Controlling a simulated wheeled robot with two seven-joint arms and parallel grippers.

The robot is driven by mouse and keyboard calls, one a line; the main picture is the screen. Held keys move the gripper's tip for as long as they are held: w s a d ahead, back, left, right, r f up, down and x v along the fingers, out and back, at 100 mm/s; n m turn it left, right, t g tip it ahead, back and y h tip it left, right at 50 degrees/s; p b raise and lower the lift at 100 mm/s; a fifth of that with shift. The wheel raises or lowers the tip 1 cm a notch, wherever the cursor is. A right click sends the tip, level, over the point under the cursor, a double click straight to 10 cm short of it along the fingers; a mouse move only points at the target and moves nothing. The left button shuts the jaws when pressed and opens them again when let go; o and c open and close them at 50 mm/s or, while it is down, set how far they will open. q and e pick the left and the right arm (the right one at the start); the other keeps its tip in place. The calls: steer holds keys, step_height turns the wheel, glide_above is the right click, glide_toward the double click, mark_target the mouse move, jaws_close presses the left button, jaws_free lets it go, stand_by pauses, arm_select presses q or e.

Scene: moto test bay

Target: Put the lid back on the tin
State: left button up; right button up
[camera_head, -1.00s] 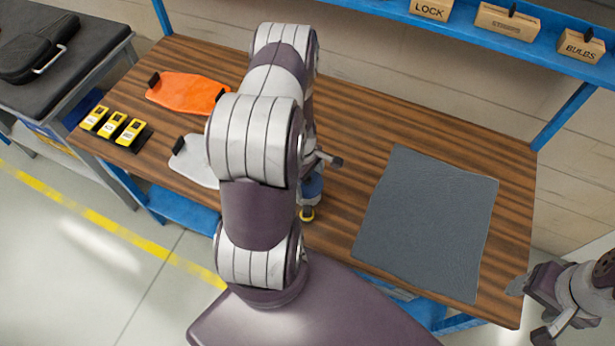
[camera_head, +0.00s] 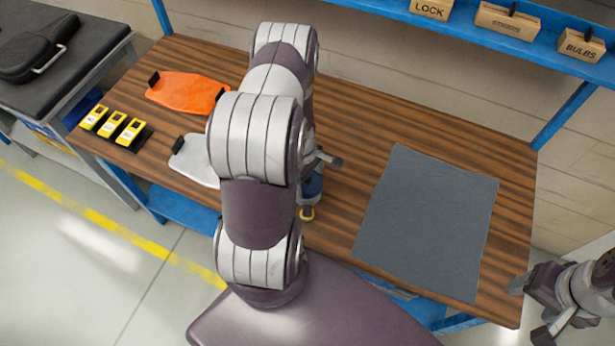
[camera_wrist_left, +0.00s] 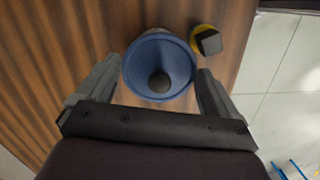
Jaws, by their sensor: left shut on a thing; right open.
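A blue round container (camera_wrist_left: 135,72), which looks like the tin, is between the fingers of my left gripper (camera_wrist_left: 160,72). A dark round spot shows in its middle; I cannot tell if that is its inside or a knob. It also shows in the head view (camera_head: 313,186), partly hidden by my left arm. My left gripper is shut on it. A small yellow round piece with a black block on top (camera_wrist_left: 196,48), probably the lid, is right beside the tin; it also shows in the head view (camera_head: 307,214). My right gripper (camera_head: 529,309) is open and empty off the table's right front corner.
A grey mat (camera_head: 428,225) lies on the right of the wooden table (camera_head: 350,130). An orange pad (camera_head: 185,90), a pale pad (camera_head: 195,163) and yellow devices (camera_head: 113,125) are on the left. A blue shelf (camera_head: 450,30) with boxes spans the back.

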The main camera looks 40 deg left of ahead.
stand_by(0.3)
arm_select(q)
steer(key=o, duration=0.7)
steer(key=shift+c, duration=0.2)
step_height(320, 180, up, 7)
steer(key=p, duration=0.6)
jaws_close()
steer(key=shift+f, duration=0.2)
stand_by(1.0)
